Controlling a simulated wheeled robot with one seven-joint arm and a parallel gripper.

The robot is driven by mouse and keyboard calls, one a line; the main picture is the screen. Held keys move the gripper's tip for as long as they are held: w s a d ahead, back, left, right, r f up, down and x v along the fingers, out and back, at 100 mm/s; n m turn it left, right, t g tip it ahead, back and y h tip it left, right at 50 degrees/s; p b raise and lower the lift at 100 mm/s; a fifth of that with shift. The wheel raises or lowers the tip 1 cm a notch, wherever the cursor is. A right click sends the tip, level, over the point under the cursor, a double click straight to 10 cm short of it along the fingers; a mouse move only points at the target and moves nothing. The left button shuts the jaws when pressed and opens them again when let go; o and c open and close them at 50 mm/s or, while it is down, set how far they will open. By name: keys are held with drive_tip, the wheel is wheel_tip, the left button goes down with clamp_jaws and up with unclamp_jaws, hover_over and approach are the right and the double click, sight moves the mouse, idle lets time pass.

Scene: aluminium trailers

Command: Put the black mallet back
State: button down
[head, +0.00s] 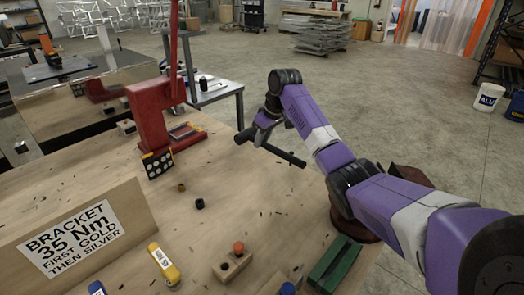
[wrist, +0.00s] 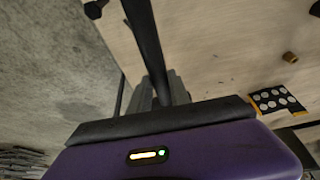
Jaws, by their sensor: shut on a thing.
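My gripper (head: 262,128) is shut on the black mallet (head: 285,155) and holds it above the far right edge of the wooden bench (head: 110,195). The mallet lies roughly level, with its dark bar reaching out to both sides of the jaws. In the wrist view, a long black part of the mallet (wrist: 146,40) runs up from between the grey jaws (wrist: 165,95). The jaws hide part of it. I cannot tell from the frames which spot on the bench is the mallet's own place.
A red press (head: 152,125) stands at the bench's far side. A sign board (head: 75,240), a yellow tool (head: 163,264), a wooden block with an orange-topped piece (head: 232,265) and a green tray (head: 335,263) are nearer. A rust-coloured object (head: 410,175) is partly behind my arm. Mid-bench is mostly clear.

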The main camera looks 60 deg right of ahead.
sight(271, 145)
drive_tip(key=shift+f, duration=2.45)
drive_tip(key=shift+f, duration=0.1)
drive_tip(key=c, duration=1.2)
unclamp_jaws()
drive_tip(key=v, duration=1.2)
